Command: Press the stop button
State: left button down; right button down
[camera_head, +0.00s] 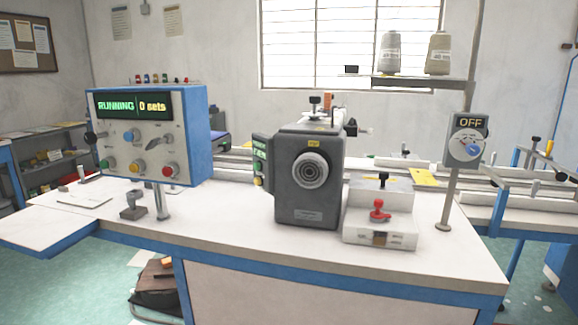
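A blue-edged control box (198,120) stands on a post on the table at the left. Its screen (128,106) reads "RUNNING" and "0 sets". A red button (171,170) sits at the lower right of its face, with a yellow button (137,166) and a green button (105,163) to its left. The labels are too small to read, so I cannot confirm which is the stop button; red is the likely one. Neither of my grippers is in view.
A dark sewing machine (310,195) stands mid-table. Beside it, a white block (381,225) carries a red lever (379,211). An "OFF" dial box (467,142) hangs on a pole at right.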

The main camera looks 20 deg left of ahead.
aim_at(167, 172)
jog(key=k+j+u, duration=0.35)
jog(key=u, duration=0.15)
jog(key=i+j+z, duration=0.35)
jog(key=j, duration=1.1)
jog(key=i+j+z, duration=0.3)
jog(key=j, duration=1.2)
jog(key=j+z, duration=0.35)
jog(key=j, duration=1.15)
